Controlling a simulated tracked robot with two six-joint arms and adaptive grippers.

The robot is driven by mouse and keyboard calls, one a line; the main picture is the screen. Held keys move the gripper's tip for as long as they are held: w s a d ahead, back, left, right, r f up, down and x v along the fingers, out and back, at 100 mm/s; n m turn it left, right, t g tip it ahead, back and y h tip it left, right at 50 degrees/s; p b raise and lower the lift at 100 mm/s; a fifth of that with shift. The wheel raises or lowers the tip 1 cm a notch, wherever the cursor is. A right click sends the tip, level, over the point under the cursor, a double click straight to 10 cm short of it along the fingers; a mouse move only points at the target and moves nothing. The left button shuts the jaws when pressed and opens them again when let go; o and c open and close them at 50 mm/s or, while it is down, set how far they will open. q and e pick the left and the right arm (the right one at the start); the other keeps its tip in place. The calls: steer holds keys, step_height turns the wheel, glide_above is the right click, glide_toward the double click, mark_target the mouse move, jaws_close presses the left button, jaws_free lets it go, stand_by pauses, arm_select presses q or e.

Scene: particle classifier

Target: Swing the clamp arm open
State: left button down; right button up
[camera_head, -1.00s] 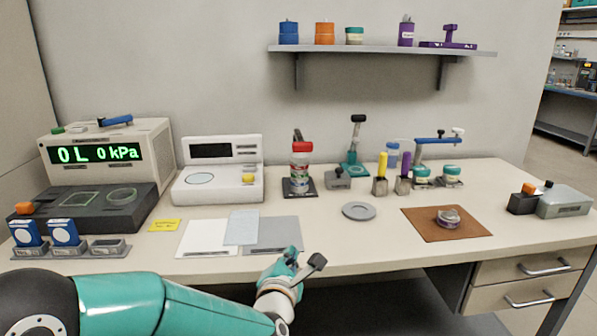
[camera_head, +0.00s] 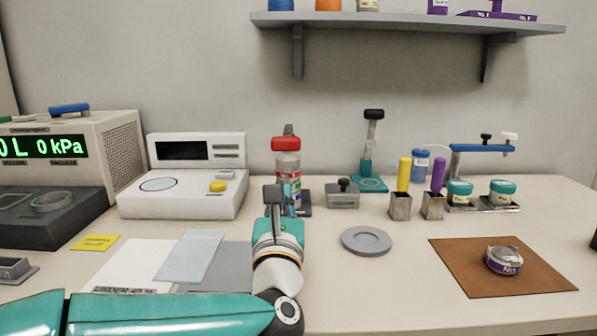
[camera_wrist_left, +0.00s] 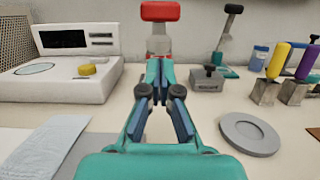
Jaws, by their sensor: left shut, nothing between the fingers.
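At the right, a blue arm (camera_head: 483,148) lies level over two teal-lidded jars (camera_head: 460,190) (camera_head: 503,188). I cannot tell for sure which of these is the clamp arm. My right gripper is out of view.
A grey block (camera_head: 342,197) and a grey round plate (camera_head: 366,240) lie right of my gripper. Yellow (camera_head: 404,173) and purple (camera_head: 438,175) handles stand in holders before the jars. A white scale (camera_head: 185,175) is at left. A shelf (camera_head: 410,28) hangs above.

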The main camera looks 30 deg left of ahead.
arm_select(q)
steer(key=shift+a+r, duration=0.15)
steer(key=shift+a, duration=0.05)
steer(key=shift+w, duration=0.1)
steer(key=x, duration=0.9)
steer(key=shift+w+a+p, duration=0.2)
steer(key=shift+a+p, duration=0.1)
steer(key=shift+r, duration=0.1)
